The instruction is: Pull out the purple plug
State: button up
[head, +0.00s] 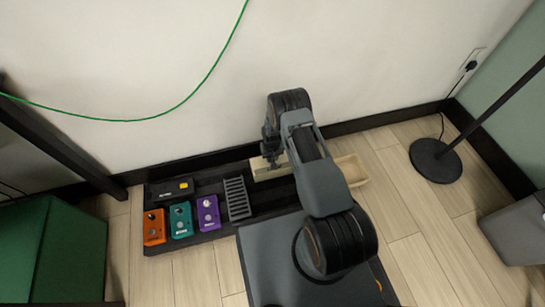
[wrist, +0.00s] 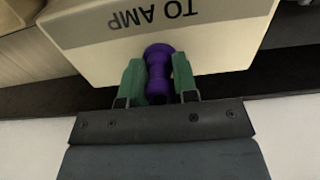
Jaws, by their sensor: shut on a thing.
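The purple plug (wrist: 158,62) sits between the green fingers of my gripper (wrist: 157,82) in the wrist view. My gripper is shut on it. In the head view, my gripper (head: 270,150) is low near the wall, at the cream box (head: 265,171), and the plug is hidden or too small to make out.
A dark pedalboard (head: 217,229) bears an orange pedal (head: 154,227), a teal pedal (head: 180,219), a purple pedal (head: 208,212) and a grey ribbed pedal (head: 237,198). A lamp base (head: 436,160) stands further right.

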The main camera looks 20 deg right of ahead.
grip_shut()
jog(key=shift+r, duration=0.15)
jog(key=shift+r+p, duration=2.05)
jog(key=shift+r, duration=0.85)
